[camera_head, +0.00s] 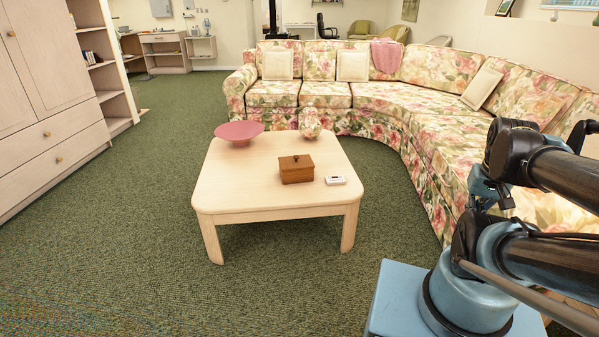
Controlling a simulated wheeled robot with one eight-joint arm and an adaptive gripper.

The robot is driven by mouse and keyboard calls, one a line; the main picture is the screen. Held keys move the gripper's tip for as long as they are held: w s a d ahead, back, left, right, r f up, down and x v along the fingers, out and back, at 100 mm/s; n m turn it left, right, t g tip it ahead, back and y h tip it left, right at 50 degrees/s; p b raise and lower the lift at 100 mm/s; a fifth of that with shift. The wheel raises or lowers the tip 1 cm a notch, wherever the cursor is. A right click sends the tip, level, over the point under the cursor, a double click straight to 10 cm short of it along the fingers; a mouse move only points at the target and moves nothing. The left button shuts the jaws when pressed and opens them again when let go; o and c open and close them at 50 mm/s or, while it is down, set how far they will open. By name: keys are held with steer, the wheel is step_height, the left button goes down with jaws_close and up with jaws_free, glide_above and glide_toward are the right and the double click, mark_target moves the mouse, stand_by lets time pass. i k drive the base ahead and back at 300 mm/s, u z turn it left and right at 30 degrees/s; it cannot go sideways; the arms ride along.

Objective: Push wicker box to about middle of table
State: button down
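A small brown box (297,170) with a lid and a little knob, likely the wicker box, stands on the light wooden coffee table (235,188). It sits right of the table's centre, a little toward the near side. My arm's dark and blue links fill the lower right of the view, over the floor and in front of the sofa, apart from the table. The fingertips of my gripper cannot be made out, so its state does not show.
A white remote-like item (335,181) lies just right of the box. A pink bowl (239,132) and a floral round vase (310,123) stand at the table's far side. A floral corner sofa (440,140) borders the back and right. Green carpet (140,240) is clear at left.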

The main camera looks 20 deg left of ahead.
mark_target(298, 176)
steer(key=z, duration=0.75)
steer(key=k, duration=1.85)
steer(key=u, duration=1.35)
steer(key=i, duration=1)
steer(key=z, duration=0.05)
